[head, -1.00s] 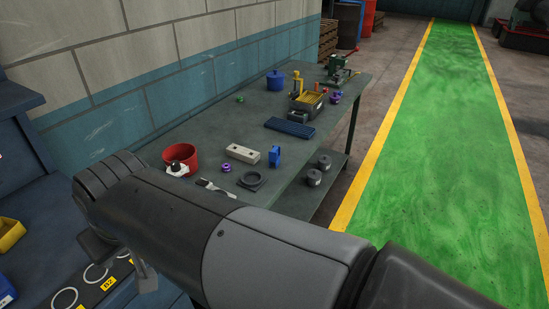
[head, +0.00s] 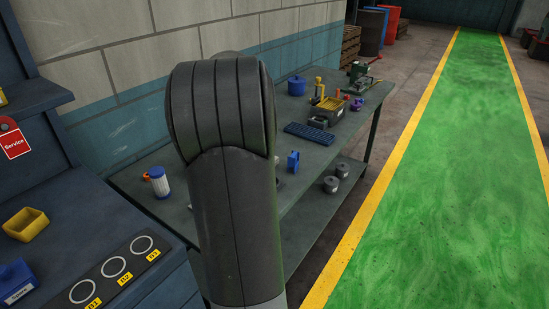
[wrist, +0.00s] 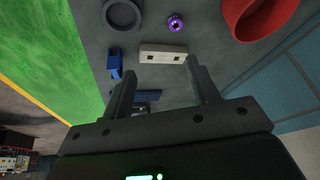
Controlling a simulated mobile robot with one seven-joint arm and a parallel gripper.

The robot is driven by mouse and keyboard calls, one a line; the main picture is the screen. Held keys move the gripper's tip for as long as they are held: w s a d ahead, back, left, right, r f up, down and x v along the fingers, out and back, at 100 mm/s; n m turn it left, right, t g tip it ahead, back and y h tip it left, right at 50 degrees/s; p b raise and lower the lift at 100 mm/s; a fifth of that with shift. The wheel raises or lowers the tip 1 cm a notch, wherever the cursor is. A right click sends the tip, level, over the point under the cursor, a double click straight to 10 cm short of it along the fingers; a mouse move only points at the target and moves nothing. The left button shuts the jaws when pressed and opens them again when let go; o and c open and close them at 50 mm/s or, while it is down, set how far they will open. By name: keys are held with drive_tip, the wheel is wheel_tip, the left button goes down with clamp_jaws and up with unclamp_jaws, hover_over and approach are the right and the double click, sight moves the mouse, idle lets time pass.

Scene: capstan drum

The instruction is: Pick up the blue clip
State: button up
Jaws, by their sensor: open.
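The blue clip (head: 293,161) stands on the dark work table (head: 311,155), just right of my arm in the head view. In the wrist view the blue clip (wrist: 115,64) is left of the pale two-hole block, near the tip of my left-hand finger and outside the gap between the fingers. My gripper (wrist: 160,76) is open and empty above the table. The pale block (wrist: 163,54) shows between and beyond the fingertips. In the head view my arm hides the gripper and much of the table's middle.
A red pot (wrist: 252,14), a purple ring (wrist: 176,23) and a dark ring (wrist: 122,15) lie around the block. A white-and-blue cylinder (head: 160,184) stands near the table's left.

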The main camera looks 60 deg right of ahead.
sight(294, 162)
drive_tip(key=s+d+f+m, duration=0.1)
drive_tip(key=s+d+f, duration=0.1)
drive_tip(key=d+f, duration=0.2)
drive_tip(key=s+d+f+m+g, duration=0.1)
drive_tip(key=s+d+f, duration=0.1)
drive_tip(key=d+f, duration=0.2)
drive_tip(key=s+d+f+m, duration=0.1)
drive_tip(key=s+d+f, duration=0.1)
drive_tip(key=d+f, duration=0.3)
drive_tip(key=shift+s+d+g+h, duration=0.15)
drive_tip(key=shift+s+d+g, duration=0.05)
drive_tip(key=shift+d, duration=1)
drive_tip(key=shift+s+d+g+h, duration=0.15)
drive_tip(key=shift+d+g, duration=0.05)
drive_tip(key=shift+d, duration=0.95)
drive_tip(key=shift+w+a+x, duration=0.1)
drive_tip(key=shift+a+x, duration=0.05)
drive_tip(key=shift+x, duration=0.75)
drive_tip(key=shift+w+a+x, duration=0.1)
drive_tip(key=shift+a+x, duration=0.05)
drive_tip(key=shift+x, duration=0.75)
drive_tip(key=shift+w+a+x, duration=0.1)
drive_tip(key=shift+x, duration=0.8)
drive_tip(key=shift+f, duration=0.15)
drive_tip(key=shift+c, duration=0.5)
drive_tip(key=c, duration=0.9)
drive_tip(key=shift+c, duration=0.2)
